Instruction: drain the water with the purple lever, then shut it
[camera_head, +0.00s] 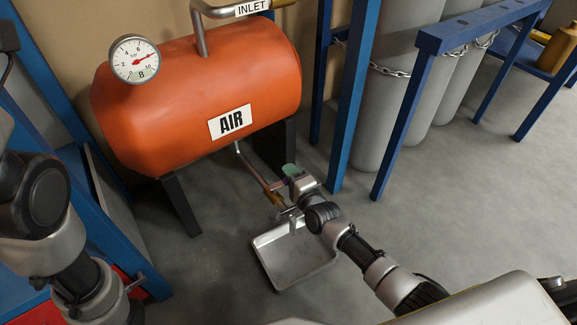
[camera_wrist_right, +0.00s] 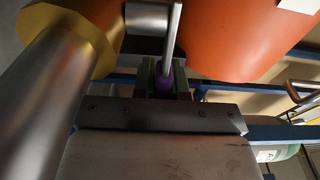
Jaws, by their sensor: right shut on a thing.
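The orange air tank (camera_head: 190,95) stands on dark legs, with a thin drain pipe (camera_head: 246,163) running down from its underside to a brass valve (camera_head: 273,193). My right gripper (camera_head: 291,176) is at this valve. In the right wrist view, the purple lever grip (camera_wrist_right: 164,83) sits between the fingers of my right gripper (camera_wrist_right: 163,77), which are shut on it. The lever's metal arm (camera_wrist_right: 174,38) rises beyond the fingers, beside a gold fitting (camera_wrist_right: 98,35). In the head view the lever is hidden by the gripper. My left arm shows at the left, its gripper out of view.
A shallow metal tray (camera_head: 262,262) lies on the floor below the valve, partly behind my right arm. A gauge (camera_head: 135,59) sits on the tank. Blue frame posts (camera_head: 352,100) and chained grey cylinders (camera_head: 385,120) stand to the right. Open floor lies right of the tray.

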